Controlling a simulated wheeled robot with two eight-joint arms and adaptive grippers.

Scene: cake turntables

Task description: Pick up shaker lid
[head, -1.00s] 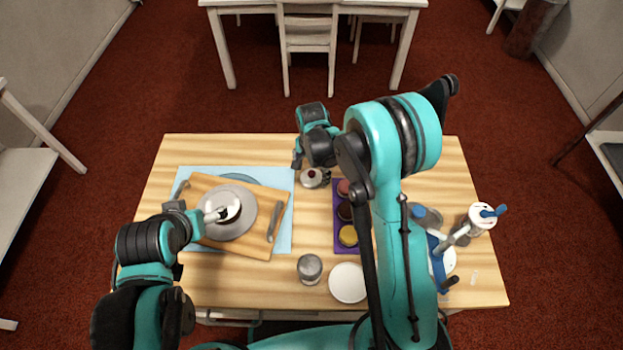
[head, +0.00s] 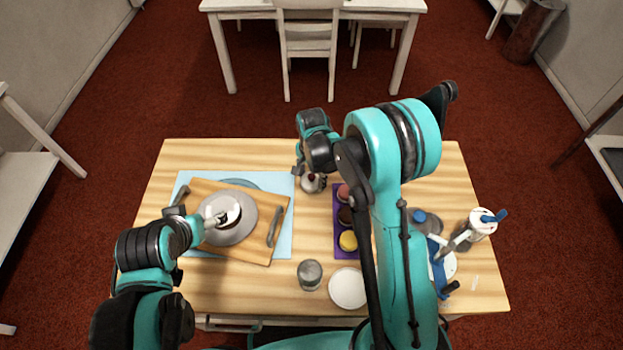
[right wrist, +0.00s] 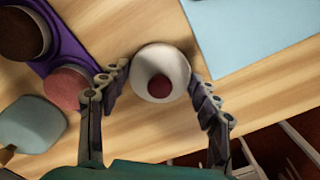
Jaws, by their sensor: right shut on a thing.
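A small round white piece with a dark red centre (right wrist: 158,75), which I take to be the shaker lid, sits between the fingers of my right gripper (right wrist: 160,82) in the right wrist view. In the head view the white piece (head: 312,184) is at the back middle of the table, partly covered by the right gripper (head: 310,179). The right gripper is shut on it. I cannot tell whether it is clear of what is under it. My left gripper (head: 212,219) is over the grey turntable (head: 235,238) on the left; its fingers are too small to read.
A wooden board (head: 262,254) with dark handles lies under the turntable on a light blue mat (head: 285,215). A purple tray (head: 341,250) holds round coloured pieces. A grey cup (head: 309,275) and a white disc (head: 348,288) stand in front. Bottles stand at right.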

